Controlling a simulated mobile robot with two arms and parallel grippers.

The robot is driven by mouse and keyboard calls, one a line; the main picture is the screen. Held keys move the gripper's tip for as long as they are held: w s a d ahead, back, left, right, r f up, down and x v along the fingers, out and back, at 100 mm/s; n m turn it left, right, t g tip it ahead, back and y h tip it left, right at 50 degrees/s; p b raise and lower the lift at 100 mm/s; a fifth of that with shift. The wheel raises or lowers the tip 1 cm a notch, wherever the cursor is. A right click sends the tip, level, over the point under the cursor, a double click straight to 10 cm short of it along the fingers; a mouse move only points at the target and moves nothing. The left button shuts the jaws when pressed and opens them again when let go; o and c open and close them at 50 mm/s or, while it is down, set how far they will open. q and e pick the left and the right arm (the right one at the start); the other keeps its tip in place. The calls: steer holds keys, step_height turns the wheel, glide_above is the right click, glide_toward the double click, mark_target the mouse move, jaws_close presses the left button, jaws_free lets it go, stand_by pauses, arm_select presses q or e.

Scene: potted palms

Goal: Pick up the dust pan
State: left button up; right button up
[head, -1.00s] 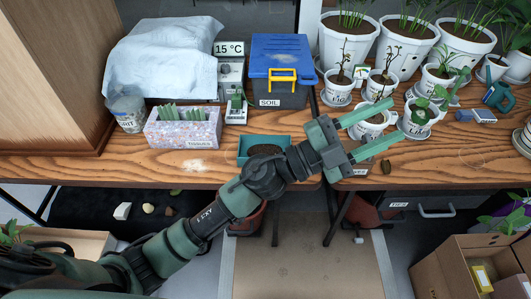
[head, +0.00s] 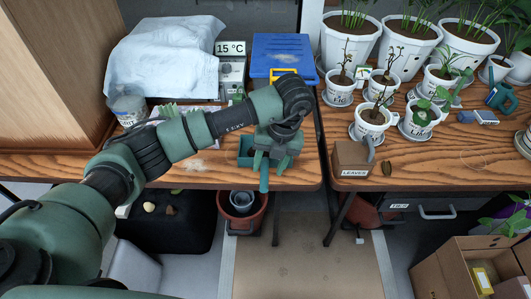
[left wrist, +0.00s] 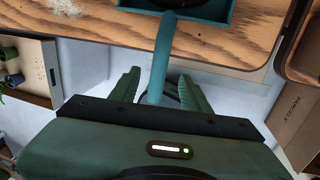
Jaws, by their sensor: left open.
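The teal dust pan (head: 244,153) lies at the front edge of the wooden table, mostly hidden by my left arm in the head view. Its handle (head: 264,181) sticks out past the edge. In the left wrist view, the pan's near rim (left wrist: 190,17) is cut off at the top, with something dark inside it, and the handle (left wrist: 161,60) runs down towards my gripper. My left gripper (head: 272,165) is at the handle, pointing down. In the left wrist view its open fingers (left wrist: 160,80) stand on either side of the handle, with gaps showing. My right gripper is not in view.
Potted plants (head: 422,118) crowd the right table. A red bucket (head: 243,215) with pots stands below the front edge.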

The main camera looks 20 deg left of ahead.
mark_target(265, 173)
arm_select(q)
steer(key=p+x, duration=0.1)
steer(key=x, duration=0.4)
steer(key=shift+a+f, duration=0.15)
steer(key=shift+f, duration=0.1)
steer(key=shift+w, duration=0.1)
jaws_close()
